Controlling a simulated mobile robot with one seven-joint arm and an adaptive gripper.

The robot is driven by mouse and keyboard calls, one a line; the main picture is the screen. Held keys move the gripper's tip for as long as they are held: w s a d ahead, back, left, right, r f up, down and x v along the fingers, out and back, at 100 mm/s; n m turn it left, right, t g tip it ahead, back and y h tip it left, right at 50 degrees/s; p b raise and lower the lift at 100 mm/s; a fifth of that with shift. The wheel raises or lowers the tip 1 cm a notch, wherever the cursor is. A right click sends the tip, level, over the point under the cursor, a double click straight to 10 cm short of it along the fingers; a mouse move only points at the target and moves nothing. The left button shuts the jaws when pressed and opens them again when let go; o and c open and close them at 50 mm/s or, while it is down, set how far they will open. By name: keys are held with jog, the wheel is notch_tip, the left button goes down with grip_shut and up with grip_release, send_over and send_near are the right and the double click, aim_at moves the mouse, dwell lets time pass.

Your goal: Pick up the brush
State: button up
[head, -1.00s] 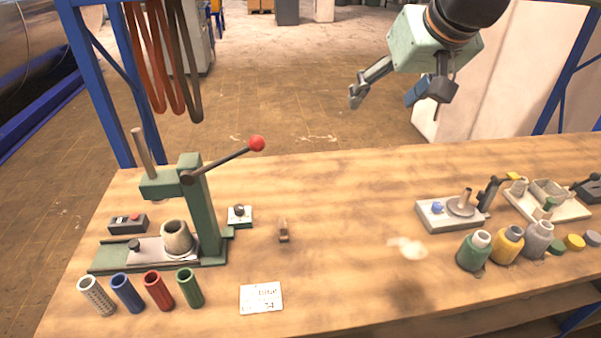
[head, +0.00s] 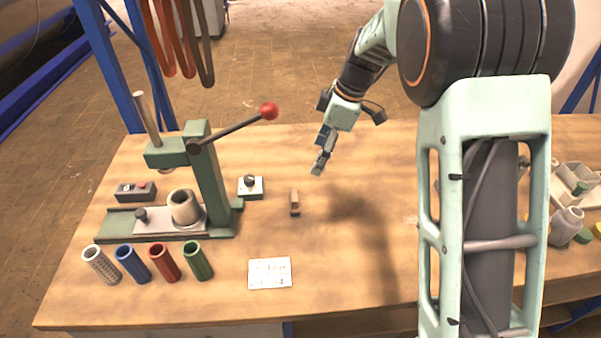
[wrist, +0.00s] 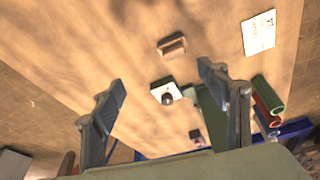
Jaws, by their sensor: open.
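The brush (head: 295,203) looks like a small brown wooden block with a darker end. It lies on the middle of the workbench, right of the green press. In the wrist view the brush (wrist: 172,46) lies beyond my fingertips, with clear bench around it. My gripper (head: 319,165) hangs above the bench, above and slightly right of the brush in the head view. In the wrist view my gripper (wrist: 161,79) has its two fingers wide apart with nothing between them.
A green lever press (head: 208,178) with a red knob stands left of the brush. A small metal block with a knob (head: 250,187) sits close by. Bottles (head: 566,226) stand at the right.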

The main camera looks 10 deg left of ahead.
aim_at(296, 195)
jog(key=a+f+n, duration=0.1)
jog(key=f, duration=0.2)
jog(key=a+f+g, duration=0.1)
jog(key=f, duration=0.3)
jog(key=s+a+f+n+y, duration=0.1)
jog(key=f, duration=0.2)
jog(key=shift+a+f+n+g, duration=0.25)
jog(key=shift+a+n+g, duration=0.05)
jog(key=x, duration=0.1)
jog(key=p+x, duration=0.1)
jog(key=x, duration=0.1)
jog(key=p+x, duration=0.1)
jog(key=x, duration=0.1)
jog(key=shift+s+a+f, duration=0.15)
jog(key=shift+s+a, duration=0.1)
jog(key=shift+s, duration=0.1)
jog(key=shift+a+f, duration=0.1)
jog(key=shift+f, duration=0.2)
jog(key=shift+c, duration=0.2)
jog(key=c, duration=1.2)
jog(key=shift+r, duration=0.1)
